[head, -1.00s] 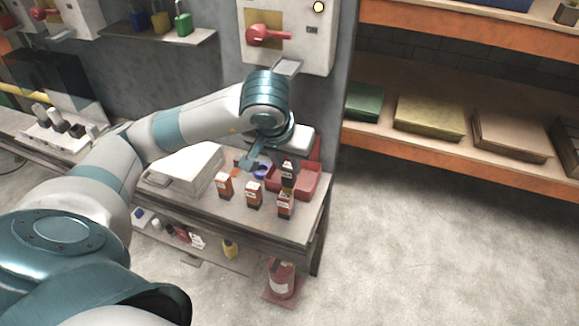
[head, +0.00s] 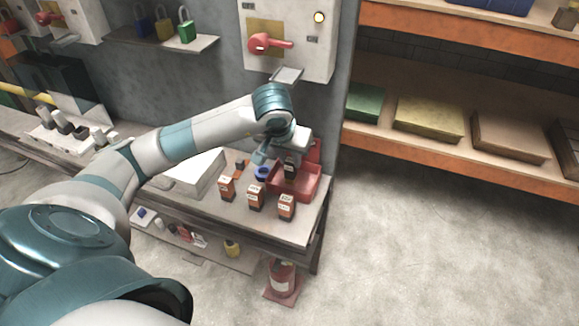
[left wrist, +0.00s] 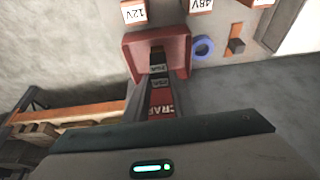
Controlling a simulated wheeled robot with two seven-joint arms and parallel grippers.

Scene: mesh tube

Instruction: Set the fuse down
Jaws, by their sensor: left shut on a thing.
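My left gripper (head: 279,153) is shut on a dark fuse (head: 291,168) with a pale label. The fuse hangs from the gripper over the red tray (head: 309,190) on the bench. In the left wrist view the fuse (left wrist: 158,70) shows against the inside of the tray (left wrist: 180,38). I cannot tell whether its lower end touches the tray floor. The gripper hides part of the tray's back. My right gripper is in neither view.
Several orange-and-black boxes (head: 256,197) with voltage labels stand along the bench front (head: 300,232), close to the tray. A blue ring (head: 261,173) lies left of the tray. A wall panel with a red handle (head: 265,43) is behind the arm.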

